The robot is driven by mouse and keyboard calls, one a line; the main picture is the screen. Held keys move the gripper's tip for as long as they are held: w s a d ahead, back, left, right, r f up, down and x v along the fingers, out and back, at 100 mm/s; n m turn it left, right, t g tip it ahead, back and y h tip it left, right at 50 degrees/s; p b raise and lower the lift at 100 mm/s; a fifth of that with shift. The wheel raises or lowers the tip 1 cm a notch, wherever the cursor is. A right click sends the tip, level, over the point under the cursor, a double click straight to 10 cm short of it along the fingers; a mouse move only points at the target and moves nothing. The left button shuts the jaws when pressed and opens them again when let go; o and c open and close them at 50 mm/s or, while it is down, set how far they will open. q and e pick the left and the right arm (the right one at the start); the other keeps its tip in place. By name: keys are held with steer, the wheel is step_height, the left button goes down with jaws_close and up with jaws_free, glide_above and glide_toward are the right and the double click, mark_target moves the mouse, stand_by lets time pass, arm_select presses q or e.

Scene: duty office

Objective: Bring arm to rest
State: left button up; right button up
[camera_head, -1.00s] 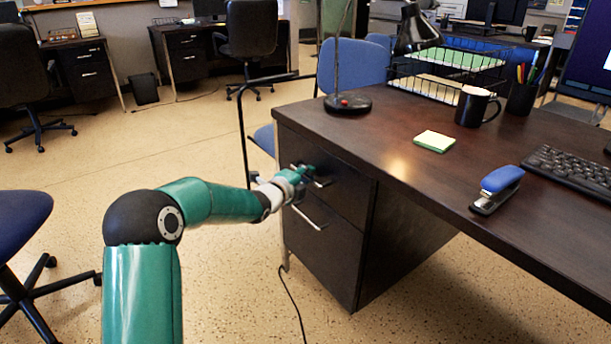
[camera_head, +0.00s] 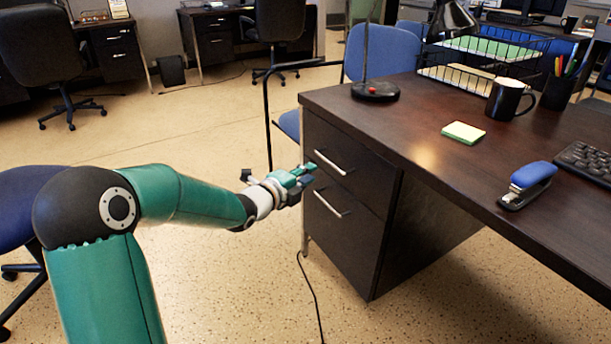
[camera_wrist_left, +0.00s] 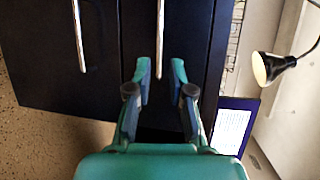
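My left arm, green with a black elbow, comes in from the left in the head view. Its gripper (camera_head: 306,176) is beside the front of the desk's drawer unit, just left of the upper drawer handle (camera_head: 331,162). In the left wrist view the two fingers (camera_wrist_left: 161,68) are spread with nothing held. The end of a silver handle (camera_wrist_left: 160,40) shows between the fingertips, seemingly beyond them. Both the upper drawer (camera_head: 352,182) and the lower drawer (camera_head: 345,245) look shut. My right gripper is in neither view.
The dark desk (camera_head: 420,140) bears a sticky-note pad (camera_head: 463,132), stapler (camera_head: 527,184), mug (camera_head: 508,99), lamp base (camera_head: 375,92) and wire tray (camera_head: 470,70). A blue chair (camera_head: 378,50) is behind it. Open floor (camera_head: 200,120) lies beyond my arm.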

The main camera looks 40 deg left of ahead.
arm_select(q)
steer(key=shift+s, duration=0.3)
